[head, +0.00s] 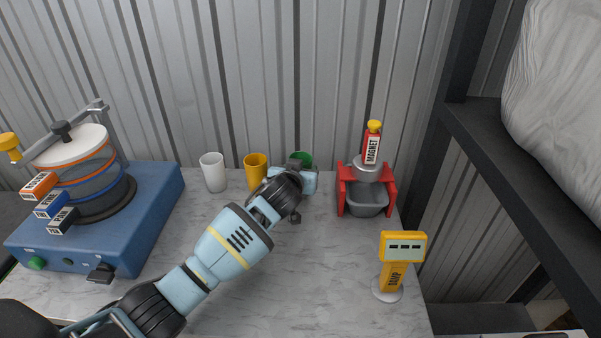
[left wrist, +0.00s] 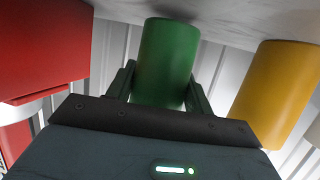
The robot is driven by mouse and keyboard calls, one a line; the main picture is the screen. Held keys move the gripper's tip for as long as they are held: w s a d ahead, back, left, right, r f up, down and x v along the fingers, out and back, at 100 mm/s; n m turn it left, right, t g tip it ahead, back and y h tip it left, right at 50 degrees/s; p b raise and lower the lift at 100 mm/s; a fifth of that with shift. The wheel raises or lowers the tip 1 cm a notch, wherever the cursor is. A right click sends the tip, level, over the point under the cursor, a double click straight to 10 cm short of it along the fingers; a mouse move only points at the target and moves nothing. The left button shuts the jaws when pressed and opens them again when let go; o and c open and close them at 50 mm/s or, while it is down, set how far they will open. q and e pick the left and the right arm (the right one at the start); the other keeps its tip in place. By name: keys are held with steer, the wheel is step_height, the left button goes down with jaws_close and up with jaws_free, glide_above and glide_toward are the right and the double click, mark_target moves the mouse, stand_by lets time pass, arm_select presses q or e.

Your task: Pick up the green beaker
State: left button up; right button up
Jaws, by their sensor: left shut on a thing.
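The green beaker (left wrist: 167,62) stands between the two fingers of my left gripper in the left wrist view, with a finger against each side. In the head view only the rim of the green beaker (head: 304,158) shows at the back of the counter, behind my left gripper (head: 300,178). The gripper is shut on it. Whether its base touches the counter is hidden in the head view. My right gripper is not in view.
A yellow beaker (head: 256,170) and a white beaker (head: 213,172) stand to the left. The red magnet stand (head: 341,190) is close on the right. A yellow display post (head: 394,272) stands at the front right. A blue machine (head: 150,215) fills the left. The counter's middle right is clear.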

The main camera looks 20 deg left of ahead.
arm_select(q)
step_height(320, 180, up, 3)
steer(key=shift+f, duration=0.1)
steer(key=s+r+m+h+p, duration=0.1)
steer(key=s+r, duration=0.2)
steer(key=s, duration=2.4)
steer(key=shift+s+a, duration=0.15)
steer(key=shift+s, duration=0.05)
steer(key=shift+r, duration=0.1)
